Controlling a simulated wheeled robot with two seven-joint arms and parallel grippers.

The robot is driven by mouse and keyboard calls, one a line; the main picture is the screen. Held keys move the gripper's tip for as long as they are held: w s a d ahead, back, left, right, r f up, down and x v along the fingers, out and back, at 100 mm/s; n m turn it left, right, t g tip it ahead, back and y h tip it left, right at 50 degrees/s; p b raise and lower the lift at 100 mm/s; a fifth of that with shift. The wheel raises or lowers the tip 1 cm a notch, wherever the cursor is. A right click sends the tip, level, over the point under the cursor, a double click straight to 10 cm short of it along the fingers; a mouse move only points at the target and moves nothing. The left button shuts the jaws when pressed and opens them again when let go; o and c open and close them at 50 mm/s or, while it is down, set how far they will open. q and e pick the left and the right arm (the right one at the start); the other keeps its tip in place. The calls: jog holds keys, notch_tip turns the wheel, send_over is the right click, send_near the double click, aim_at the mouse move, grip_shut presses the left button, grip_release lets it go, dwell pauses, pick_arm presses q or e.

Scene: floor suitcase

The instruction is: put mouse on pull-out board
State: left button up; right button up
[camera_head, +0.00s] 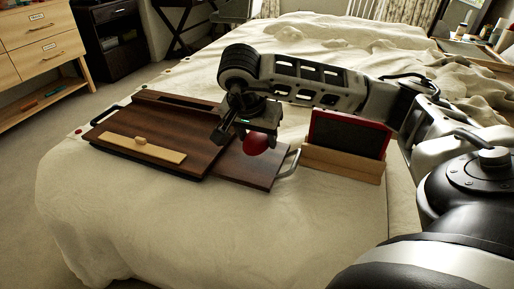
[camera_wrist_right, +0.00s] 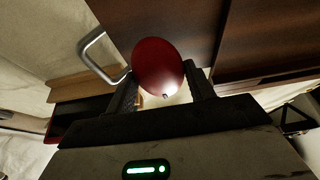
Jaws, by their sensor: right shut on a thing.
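The red, rounded mouse (camera_head: 255,144) is between the fingers of my right gripper (camera_head: 250,138). The right gripper is shut on it, and the mouse also shows between the two fingers in the wrist view (camera_wrist_right: 158,66). The dark wooden pull-out board (camera_head: 242,172) sticks out from the right side of a dark wooden lap desk (camera_head: 180,122) on the bed, with a metal handle at its outer edge. The mouse is over the board in the head view; whether it touches the board I cannot tell. My left gripper is not in view.
A wooden holder (camera_head: 342,164) with a dark, red-edged panel stands just right of the board's metal handle (camera_head: 289,164). A light wooden strip (camera_head: 142,149) with a small knob lies on the lap desk. The bed's front is clear.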

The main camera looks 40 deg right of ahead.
notch_tip(320, 180, down, 3)
jog(key=shift+b, duration=0.4)
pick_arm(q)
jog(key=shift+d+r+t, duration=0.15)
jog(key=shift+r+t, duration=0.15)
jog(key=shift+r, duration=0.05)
pick_arm(e)
jog(key=shift+f, duration=0.15)
jog(key=o, duration=1)
